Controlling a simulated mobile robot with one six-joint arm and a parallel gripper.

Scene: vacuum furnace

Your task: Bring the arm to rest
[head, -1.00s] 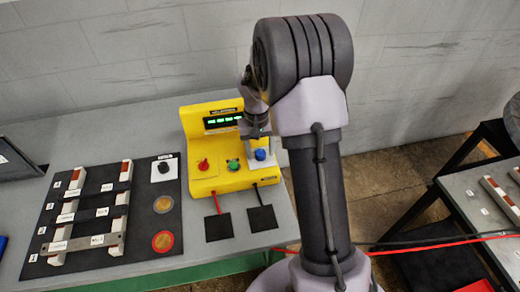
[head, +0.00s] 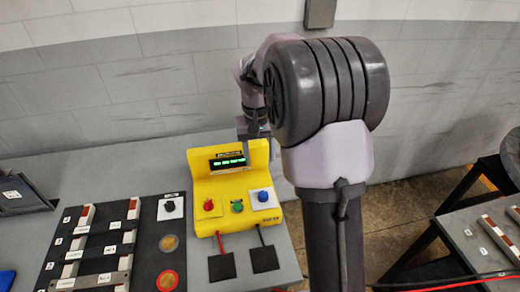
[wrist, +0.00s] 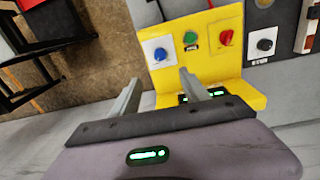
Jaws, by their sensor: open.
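My gripper (wrist: 157,92) shows in the wrist view with its two fingers apart and nothing between them. In the head view my arm rises at the right of centre, and the gripper (head: 252,140) is partly hidden behind the arm, above the back of the yellow control box. The yellow box (head: 202,163) has a lit green display (head: 228,161), a red knob (head: 208,204), a green button (head: 237,206) and a blue knob (head: 263,196). The fingers are apart from these controls.
A black board (head: 150,270) with labelled bars and a black knob (head: 170,206) lies left of the box. Two black pads (head: 222,266) lie in front of it, joined by cables. A wall stands behind, and another table (head: 470,235) stands at right.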

